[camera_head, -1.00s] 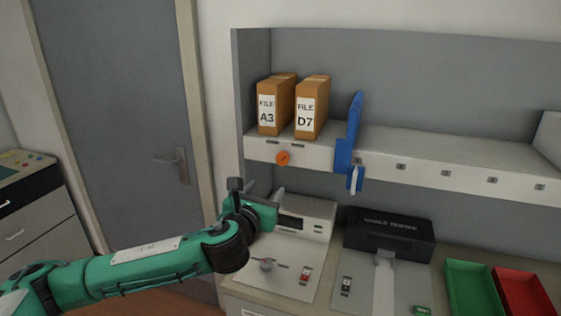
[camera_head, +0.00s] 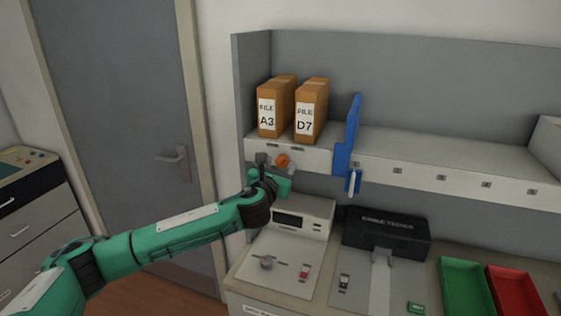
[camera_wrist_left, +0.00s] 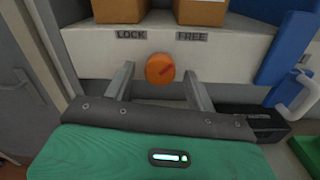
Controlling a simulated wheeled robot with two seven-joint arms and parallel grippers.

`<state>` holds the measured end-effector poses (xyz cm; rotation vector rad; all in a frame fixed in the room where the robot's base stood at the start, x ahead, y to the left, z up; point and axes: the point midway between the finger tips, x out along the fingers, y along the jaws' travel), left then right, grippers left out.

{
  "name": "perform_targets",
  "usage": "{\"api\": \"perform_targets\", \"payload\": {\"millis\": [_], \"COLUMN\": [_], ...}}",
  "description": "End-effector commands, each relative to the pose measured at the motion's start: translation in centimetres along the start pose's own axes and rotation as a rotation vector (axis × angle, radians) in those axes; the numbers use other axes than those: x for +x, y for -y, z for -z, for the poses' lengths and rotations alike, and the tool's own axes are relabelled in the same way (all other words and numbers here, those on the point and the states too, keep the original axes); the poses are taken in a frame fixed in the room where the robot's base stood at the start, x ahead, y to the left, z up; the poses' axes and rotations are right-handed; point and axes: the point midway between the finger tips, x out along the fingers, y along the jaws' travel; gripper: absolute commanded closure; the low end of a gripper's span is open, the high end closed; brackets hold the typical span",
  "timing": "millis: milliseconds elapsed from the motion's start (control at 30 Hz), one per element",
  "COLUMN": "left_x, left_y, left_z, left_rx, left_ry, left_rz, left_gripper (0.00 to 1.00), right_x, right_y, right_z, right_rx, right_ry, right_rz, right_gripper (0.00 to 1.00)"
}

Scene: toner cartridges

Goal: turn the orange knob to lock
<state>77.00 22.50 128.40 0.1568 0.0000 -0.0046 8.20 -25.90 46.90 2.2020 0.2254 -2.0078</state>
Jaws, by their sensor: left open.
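The round orange knob (camera_head: 282,160) sits on the front face of the shelf edge, below the file boxes. In the left wrist view the orange knob (camera_wrist_left: 160,69) shows a red mark slanting up to the right, toward the FREE label (camera_wrist_left: 192,38). The LOCK label (camera_wrist_left: 131,34) is to its upper left. My left gripper (camera_head: 276,163) is at the knob, and in the left wrist view its fingers (camera_wrist_left: 158,80) stand open, one on each side of the knob with gaps visible. My right gripper is not in view.
Two file boxes, A3 (camera_head: 273,108) and D7 (camera_head: 309,110), stand on the shelf above. A blue divider with a handle (camera_head: 348,150) is to the right. Below are a device panel (camera_head: 275,262), a black cable tester (camera_head: 388,232), a green tray (camera_head: 466,290) and a red tray (camera_head: 515,290).

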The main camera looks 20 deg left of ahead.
Motion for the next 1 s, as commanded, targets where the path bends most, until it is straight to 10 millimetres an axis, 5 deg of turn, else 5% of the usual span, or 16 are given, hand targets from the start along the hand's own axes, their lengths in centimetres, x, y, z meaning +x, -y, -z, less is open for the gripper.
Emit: {"api": "perform_targets", "payload": {"millis": [467, 700, 1000], "left_x": [1.07, 1.06, 1.05], "left_y": [0.04, 0.03, 0.04], "left_z": [0.05, 0.05, 0.05], "left_rx": [0.0, 0.0, -0.033], "left_ry": [0.0, 0.0, -0.001], "left_rz": [0.001, 0.0, 0.001], "left_gripper": [0.44, 0.89, 0.89], "right_x": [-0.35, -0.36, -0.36], "right_y": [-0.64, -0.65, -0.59], "right_z": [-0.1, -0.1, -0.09], "right_rx": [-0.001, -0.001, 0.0], "right_ry": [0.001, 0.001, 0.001], "right_rz": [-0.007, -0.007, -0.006], "right_gripper": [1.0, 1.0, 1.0]}}
